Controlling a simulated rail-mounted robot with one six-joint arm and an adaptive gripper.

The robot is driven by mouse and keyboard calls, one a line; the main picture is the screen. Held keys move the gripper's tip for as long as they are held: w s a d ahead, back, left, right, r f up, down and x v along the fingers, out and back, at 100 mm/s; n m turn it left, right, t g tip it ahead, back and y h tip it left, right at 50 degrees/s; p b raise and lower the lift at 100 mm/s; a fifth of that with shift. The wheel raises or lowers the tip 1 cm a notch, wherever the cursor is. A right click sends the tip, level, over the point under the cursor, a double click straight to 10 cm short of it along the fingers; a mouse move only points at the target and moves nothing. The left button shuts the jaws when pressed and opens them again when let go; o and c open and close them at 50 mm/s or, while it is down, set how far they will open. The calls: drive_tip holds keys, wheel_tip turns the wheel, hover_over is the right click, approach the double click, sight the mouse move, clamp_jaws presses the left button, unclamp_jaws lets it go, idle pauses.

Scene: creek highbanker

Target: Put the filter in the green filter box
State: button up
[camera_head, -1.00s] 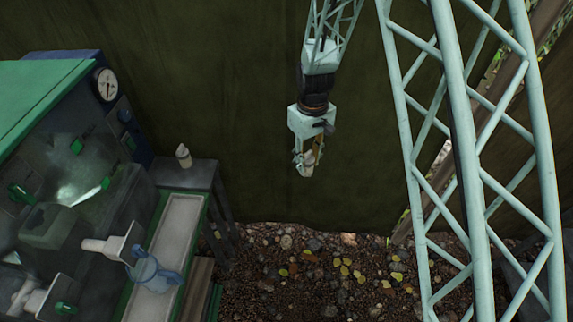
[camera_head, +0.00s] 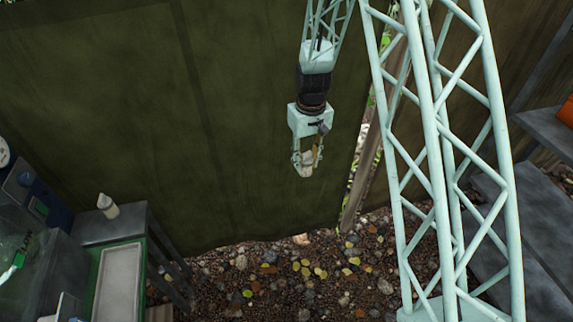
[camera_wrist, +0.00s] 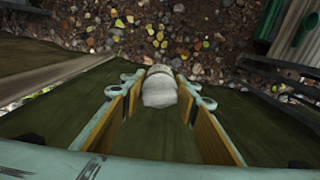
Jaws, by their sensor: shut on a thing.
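My gripper (camera_head: 304,165) hangs in front of the dark green wall, above the gravel. It is shut on a small pale, rounded piece, which looks like the filter (camera_wrist: 160,90). In the wrist view the piece sits between the yellow-lined fingers, with a ribbed end pointing away. In the head view it is small and partly hidden by the fingers. I cannot make out a green filter box for sure. A green-edged trough with a pale bed (camera_head: 119,272) stands at the lower left, well apart from my gripper.
A white bottle (camera_head: 107,206) stands on a dark side table (camera_head: 112,229) at the left. A dark machine (camera_head: 30,255) is cut off at the left edge. Grey shelves (camera_head: 548,138) with an orange object (camera_head: 567,112) stand at the right. Gravel (camera_head: 300,275) covers the ground between.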

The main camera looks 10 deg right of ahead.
drive_tip(key=s+d+m, duration=0.1)
drive_tip(key=d+m, duration=0.1)
drive_tip(key=d, duration=0.8)
drive_tip(key=shift+s+d+r+m, duration=0.2)
drive_tip(key=shift+d+r+m, duration=0.05)
drive_tip(key=shift+d+m, duration=0.05)
